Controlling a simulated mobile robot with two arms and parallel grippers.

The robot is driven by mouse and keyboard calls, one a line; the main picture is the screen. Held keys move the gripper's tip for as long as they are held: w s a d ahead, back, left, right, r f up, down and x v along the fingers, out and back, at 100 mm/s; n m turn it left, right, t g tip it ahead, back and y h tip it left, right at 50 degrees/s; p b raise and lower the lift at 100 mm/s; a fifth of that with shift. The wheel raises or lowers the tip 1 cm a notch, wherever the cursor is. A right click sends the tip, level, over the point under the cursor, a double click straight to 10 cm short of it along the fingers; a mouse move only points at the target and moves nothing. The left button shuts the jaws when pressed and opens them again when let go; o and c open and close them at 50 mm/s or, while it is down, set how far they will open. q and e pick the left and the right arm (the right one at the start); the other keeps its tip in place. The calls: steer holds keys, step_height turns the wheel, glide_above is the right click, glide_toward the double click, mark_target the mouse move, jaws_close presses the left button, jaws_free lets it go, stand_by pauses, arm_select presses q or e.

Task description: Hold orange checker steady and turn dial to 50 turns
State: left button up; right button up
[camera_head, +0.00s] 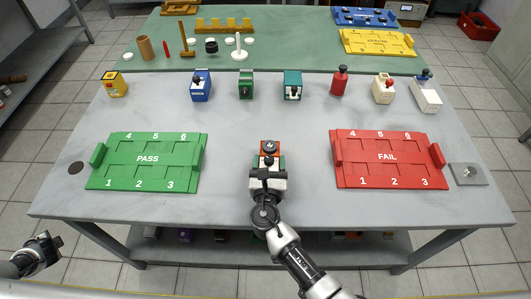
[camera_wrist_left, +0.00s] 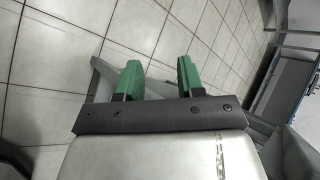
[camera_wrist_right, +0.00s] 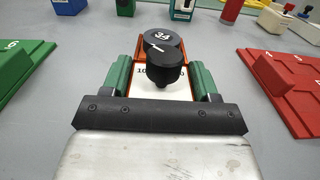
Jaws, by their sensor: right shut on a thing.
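The orange checker (camera_head: 270,147) stands on the grey table at its front middle, between the green and red trays. In the right wrist view it is an orange body (camera_wrist_right: 188,56) with a white face, a black knob (camera_wrist_right: 163,68) and a round black dial (camera_wrist_right: 163,41) that reads about 34. My right gripper (camera_head: 268,172) is shut on the checker, one green finger at each side. My left gripper (camera_head: 50,243) is off the table at the lower left. In the left wrist view its green fingers (camera_wrist_left: 158,80) are apart with nothing between them.
The green PASS tray (camera_head: 147,184) lies left and the red FAIL tray (camera_head: 388,182) right. Several small devices, including a blue one (camera_head: 200,86) and a red one (camera_head: 339,82), stand along the table's back edge. A grey plate (camera_head: 469,174) lies far right. Table around the checker is clear.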

arm_select(q)
steer(key=a+r+y, duration=0.1)
steer(key=a+r, duration=0.6)
steer(key=r, duration=0.3)
steer(key=a+r+t+y, duration=0.1)
steer(key=a+r+y, duration=0.1)
steer(key=a+r, duration=0.65)
steer(key=a+r+y, duration=0.1)
steer(key=a+r, duration=0.4)
steer(key=r, duration=0.6)
steer(key=w+d+f+m+t+h, duration=0.25)
steer(key=w+d+t+h, duration=0.45)
steer(key=w+d, duration=1.25)
steer(key=w+d+m+h, duration=0.1)
steer(key=w+d+h, duration=0.25)
steer(key=d, duration=0.35)
steer(key=w+d+r+m+g+h, duration=0.1)
steer(key=w+d+h, duration=0.1)
steer(key=w+d, duration=0.3)
steer(key=w+d+m+h, duration=0.1)
steer(key=w+d+h, duration=0.15)
steer(key=d, duration=0.55)
steer(key=m+g+h, duration=0.4)
steer(key=m+g, duration=0.5)
steer(key=g, duration=0.7)
glide_toward(268, 158)
steer(key=x, duration=0.9)
